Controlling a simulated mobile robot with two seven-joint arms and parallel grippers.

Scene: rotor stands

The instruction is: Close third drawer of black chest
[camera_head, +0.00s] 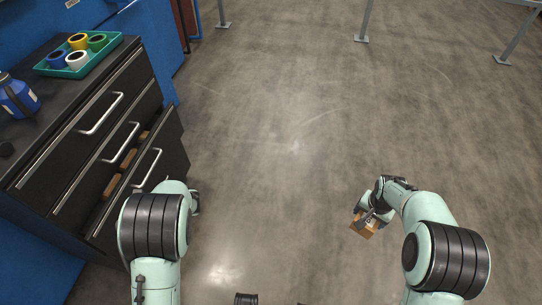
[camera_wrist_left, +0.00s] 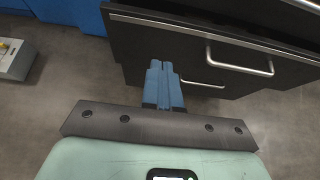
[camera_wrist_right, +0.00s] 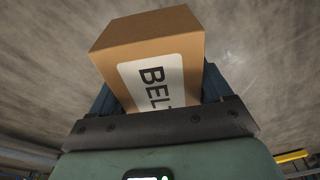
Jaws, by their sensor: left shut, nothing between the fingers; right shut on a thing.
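The black chest (camera_head: 60,75) stands at the left of the head view. Its third drawer (camera_head: 170,150) is pulled out, and brown items show inside behind its front. The drawer's silver handle (camera_head: 148,168) is on that front. My left gripper (camera_head: 195,203) is beside the drawer, partly hidden by my arm. In the left wrist view its blue fingers (camera_wrist_left: 164,85) are together and empty, in front of a black drawer front (camera_wrist_left: 160,42) with a silver handle (camera_wrist_left: 240,68). Contact with the front cannot be told. My right gripper (camera_head: 371,212) is shut on a cardboard box (camera_wrist_right: 150,50) with a white label.
A green tray (camera_head: 105,52) with several coloured rolls is on the chest top, near a blue bottle (camera_head: 17,97). Grey metal legs (camera_head: 362,22) stand at the back. The concrete floor (camera_head: 290,130) between my arms is clear.

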